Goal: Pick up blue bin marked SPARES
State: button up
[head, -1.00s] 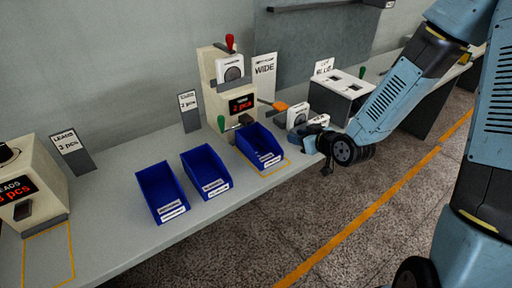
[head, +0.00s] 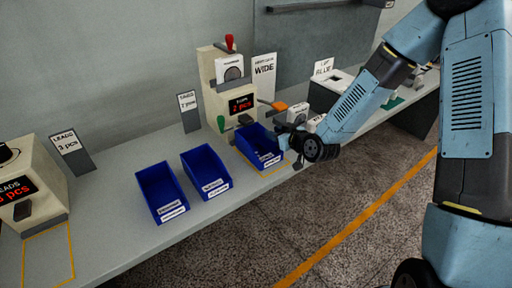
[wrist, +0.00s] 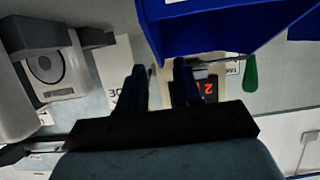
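Three blue bins stand in a row on the bench, each with small white labels low on the front; the lettering is too small to read, so I cannot tell which says SPARES. They are the left bin (head: 150,182), the middle bin (head: 197,165) and the right bin (head: 250,140), which stands before the beige machine. My gripper (head: 291,153) is just right of the right bin's front end. In the wrist view my gripper (wrist: 162,78) has its two dark fingers apart with nothing between them, and a blue bin (wrist: 205,38) is close beyond them at the top.
The beige machine (head: 216,97) with a red digital display stands behind the right bin. White boxed reels (head: 298,113) sit close by my gripper. A beige machine with a LEADS sign (head: 68,143) is at far left. The bench (head: 115,215) is clear in front of the left bin.

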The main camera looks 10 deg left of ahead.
aim_at(266, 144)
jog(key=shift+f+x, duration=0.2)
jog(key=shift+x, duration=2.4)
jog(key=shift+s, duration=0.15)
jog(key=shift+c, duration=0.3)
grip_shut()
